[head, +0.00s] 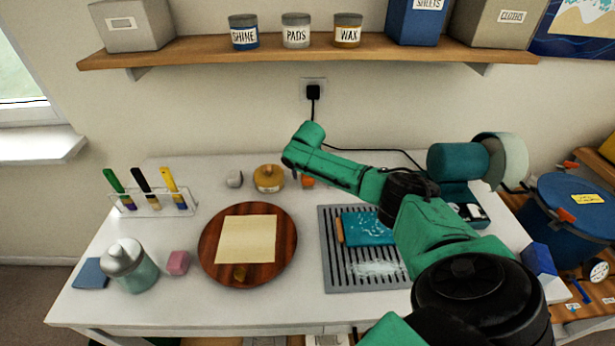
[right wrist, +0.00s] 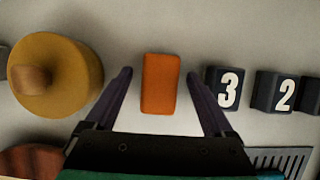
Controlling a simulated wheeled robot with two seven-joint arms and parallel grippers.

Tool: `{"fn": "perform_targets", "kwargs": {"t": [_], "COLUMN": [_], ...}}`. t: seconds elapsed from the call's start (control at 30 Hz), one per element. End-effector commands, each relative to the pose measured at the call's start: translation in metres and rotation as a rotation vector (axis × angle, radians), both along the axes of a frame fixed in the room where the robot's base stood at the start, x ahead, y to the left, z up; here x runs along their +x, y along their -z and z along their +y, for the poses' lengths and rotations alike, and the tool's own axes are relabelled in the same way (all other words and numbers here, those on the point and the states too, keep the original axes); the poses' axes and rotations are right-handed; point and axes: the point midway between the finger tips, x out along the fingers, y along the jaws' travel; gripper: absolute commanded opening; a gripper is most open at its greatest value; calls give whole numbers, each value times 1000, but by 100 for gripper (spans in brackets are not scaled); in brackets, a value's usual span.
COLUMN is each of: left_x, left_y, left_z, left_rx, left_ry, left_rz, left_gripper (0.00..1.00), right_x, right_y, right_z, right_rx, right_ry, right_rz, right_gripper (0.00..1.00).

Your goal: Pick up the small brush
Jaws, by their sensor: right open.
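Several brushes with green, black and yellow handles stand in a clear rack (head: 152,203) at the table's left. The green brush (head: 114,181), black brush (head: 142,180) and yellow brush (head: 169,180) lean in it; I cannot tell which is the small one. My right gripper (right wrist: 159,73) is open, its fingers on either side of an orange block (right wrist: 160,84) in the right wrist view. In the head view my arm partly hides this orange block (head: 307,183). My left gripper is not in view.
Dark blocks numbered 3 (right wrist: 227,89) and 2 (right wrist: 274,92) stand right.

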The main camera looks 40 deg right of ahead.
Motion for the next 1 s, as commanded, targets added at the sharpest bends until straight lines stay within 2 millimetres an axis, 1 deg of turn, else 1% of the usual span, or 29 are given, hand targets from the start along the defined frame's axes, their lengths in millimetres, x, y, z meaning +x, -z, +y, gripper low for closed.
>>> {"fn": "perform_targets", "kwargs": {"t": [0.1, 0.13, 0.17, 0.2, 0.27, 0.3, 0.33, 0.37, 0.57, 0.67, 0.77, 0.9, 1.0], "left_x": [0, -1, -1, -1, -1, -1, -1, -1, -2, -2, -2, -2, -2], "left_y": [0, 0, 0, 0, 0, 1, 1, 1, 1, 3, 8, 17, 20], "left_z": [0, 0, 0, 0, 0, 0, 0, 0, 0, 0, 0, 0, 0], "left_rx": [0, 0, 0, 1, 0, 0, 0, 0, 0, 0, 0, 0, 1], "left_ry": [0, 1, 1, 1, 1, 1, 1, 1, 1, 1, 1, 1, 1], "left_rz": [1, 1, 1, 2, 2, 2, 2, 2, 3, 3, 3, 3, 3], "left_gripper": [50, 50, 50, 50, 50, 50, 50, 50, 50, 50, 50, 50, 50], "right_x": [0, 0, 0, 0, 0, 0, 0, 0, 0, 1, 1, 2, 1], "right_y": [0, 0, 0, -1, -1, -1, -1, -1, -2, -10, -31, -68, -88], "right_z": [0, 0, 0, 0, 0, 0, 0, 0, 0, 0, 0, 0, 0], "right_rx": [0, 0, 0, 0, 0, 0, 0, 0, 0, 0, 1, 0, 2], "right_ry": [0, 0, 0, 0, 0, 0, 0, 0, 0, -1, -1, -2, 1], "right_rz": [0, 0, 0, 0, 0, 0, 0, 0, 0, -3, -6, -6, -4], "right_gripper": [88, 80, 68, 53, 30, 15, 3, 0, 0, 0, 0, 0, 0]}}
